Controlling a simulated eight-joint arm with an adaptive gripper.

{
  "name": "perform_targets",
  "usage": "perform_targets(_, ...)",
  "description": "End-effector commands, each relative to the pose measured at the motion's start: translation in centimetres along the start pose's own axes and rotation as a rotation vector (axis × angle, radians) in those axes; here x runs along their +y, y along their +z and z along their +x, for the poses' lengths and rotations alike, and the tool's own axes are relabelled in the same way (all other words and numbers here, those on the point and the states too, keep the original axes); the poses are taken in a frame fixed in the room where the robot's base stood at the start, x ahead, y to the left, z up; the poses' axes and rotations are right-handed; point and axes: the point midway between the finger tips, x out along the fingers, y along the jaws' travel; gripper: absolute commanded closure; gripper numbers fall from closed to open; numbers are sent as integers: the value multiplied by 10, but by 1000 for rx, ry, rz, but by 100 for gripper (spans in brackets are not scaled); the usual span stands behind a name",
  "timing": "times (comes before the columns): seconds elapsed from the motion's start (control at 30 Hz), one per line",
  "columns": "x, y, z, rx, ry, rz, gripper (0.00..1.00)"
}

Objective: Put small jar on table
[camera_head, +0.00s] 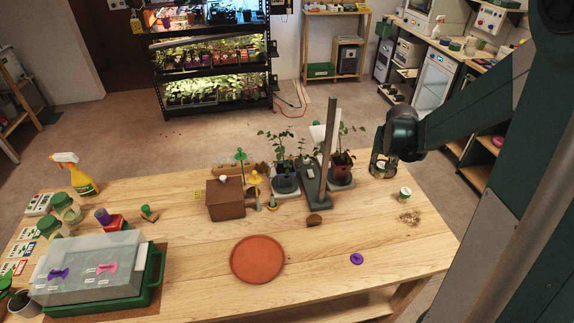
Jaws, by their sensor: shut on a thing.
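My gripper (384,168) is at the right back of the wooden table (330,270), with its fingers pointing down. It is shut on a small jar (379,171), which is pale with some green and partly hidden by the fingers. The held jar is low near the table's back edge; I cannot tell whether it touches the top. Another small jar with a green lid (405,193) stands upright on the table, in front and to the right of my gripper, apart from it.
Potted seedlings (342,172) and a grey stand (314,185) are left of my gripper. A pile of crumbs (410,217) and a purple ring (357,259) lie in front. A terracotta saucer (257,260) and a green propagator box (95,275) are further left. The front right table is mostly clear.

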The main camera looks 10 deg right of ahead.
Motion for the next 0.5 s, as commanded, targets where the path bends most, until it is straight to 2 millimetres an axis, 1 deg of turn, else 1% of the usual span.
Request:
perform_targets(0.33,0,0,-1,0,0,0,87)
perform_targets(0.5,0,-4,-9,0,0,0,87)
